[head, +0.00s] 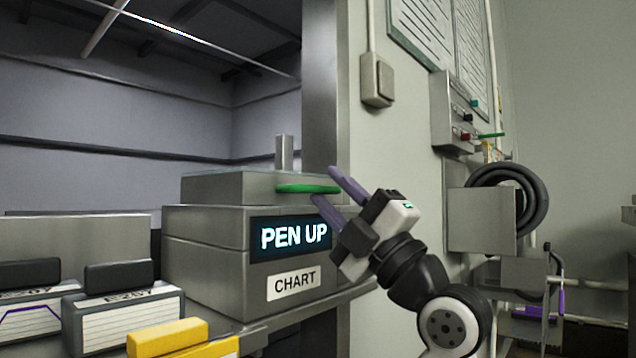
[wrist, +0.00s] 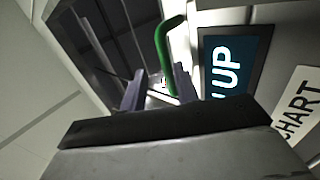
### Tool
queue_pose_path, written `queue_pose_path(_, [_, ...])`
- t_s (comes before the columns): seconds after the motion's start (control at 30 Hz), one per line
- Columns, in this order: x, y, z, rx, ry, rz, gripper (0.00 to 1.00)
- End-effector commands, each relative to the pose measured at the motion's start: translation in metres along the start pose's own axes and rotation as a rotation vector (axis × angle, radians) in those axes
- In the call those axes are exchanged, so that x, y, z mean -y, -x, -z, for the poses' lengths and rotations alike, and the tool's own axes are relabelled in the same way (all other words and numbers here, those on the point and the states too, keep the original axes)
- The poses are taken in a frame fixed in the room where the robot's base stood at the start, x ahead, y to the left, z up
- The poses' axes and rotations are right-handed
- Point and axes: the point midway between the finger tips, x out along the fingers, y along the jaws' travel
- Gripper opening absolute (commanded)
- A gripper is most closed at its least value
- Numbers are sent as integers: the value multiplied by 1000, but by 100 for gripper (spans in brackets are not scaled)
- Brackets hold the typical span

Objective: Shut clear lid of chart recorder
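The chart recorder (head: 205,260) is a grey box with a lit "PEN UP" display (head: 293,236) and a "CHART" label (head: 294,281). A green handle bar (head: 300,188) runs along its upper front edge, and it also shows in the wrist view (wrist: 163,45). A dark glossy panel (wrist: 95,40) lies beside the handle in the wrist view. I cannot clearly make out the clear lid or its angle. My gripper (head: 325,184) is at the handle's right end. Its purple fingers (wrist: 160,92) are apart, with the handle's end seemingly between them; contact is unclear.
Card holders (head: 125,313) with dark tops and a yellow block (head: 168,336) stand at the front left. A grey post (head: 325,90) and wall are just behind my gripper. A switch box (head: 377,80), control box (head: 453,112) and coiled black hose (head: 535,190) are to the right.

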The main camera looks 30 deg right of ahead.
Motion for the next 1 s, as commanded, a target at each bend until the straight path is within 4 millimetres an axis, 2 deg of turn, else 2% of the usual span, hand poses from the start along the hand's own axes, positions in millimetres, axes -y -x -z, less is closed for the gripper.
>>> queue_pose_path(0.03, [-1,18,-2,7,5,-10,26])
queue_pose_path(0.1, [-1,34,-1,6,4,-12,26])
queue_pose_path(0.3, [-1,72,0,4,4,-11,26])
queue_pose_path(0.4, [-2,84,-1,4,3,-10,26])
queue_pose_path(0.6, [-2,93,0,2,3,-10,26])
queue_pose_path(1.0, [-2,93,0,2,2,-10,26])
